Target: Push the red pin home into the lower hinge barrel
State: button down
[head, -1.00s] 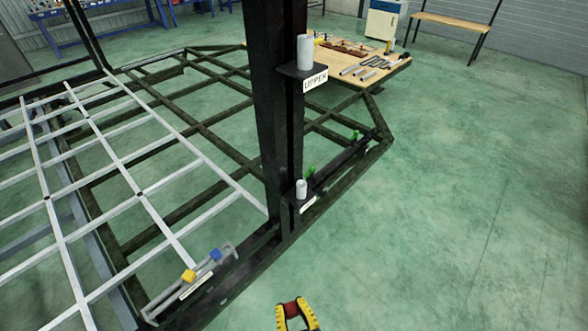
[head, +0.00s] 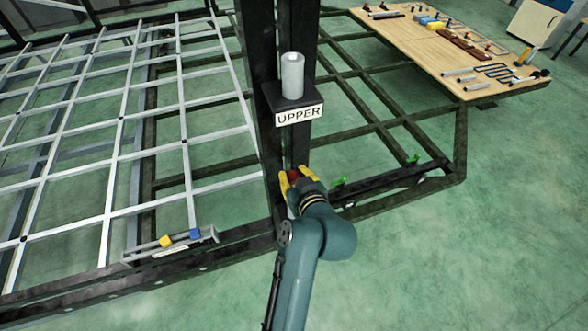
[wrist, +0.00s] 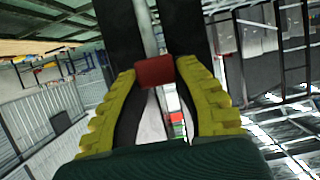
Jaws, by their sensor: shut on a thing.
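My gripper (head: 292,177) has yellow fingers and is at the post, below the bracket marked UPPER. In the wrist view the gripper (wrist: 157,72) is shut on the red pin (wrist: 155,70), whose red end shows between the fingertips. In the head view a bit of the red pin (head: 293,175) shows between the fingers. The lower hinge barrel is hidden behind my gripper and arm in the head view, so I cannot tell how the pin sits in it. The grey upper barrel (head: 292,75) stands on its bracket (head: 298,115).
The dark post (head: 256,50) rises from the trailer frame. A wooden table (head: 455,55) with tools and bars is at the back right. Green floor (head: 520,200) at the right is free.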

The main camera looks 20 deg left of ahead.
jog(key=shift+r, duration=0.15)
jog(key=shift+f+b, duration=2)
jog(key=shift+f, duration=1.05)
jog(key=shift+f+b, duration=2.5)
jog(key=shift+f, duration=1)
jog(key=c, duration=0.8)
grip_release()
jog(key=v, duration=1.2)
jog(key=shift+r, duration=0.1)
jog(key=shift+r, duration=0.1)
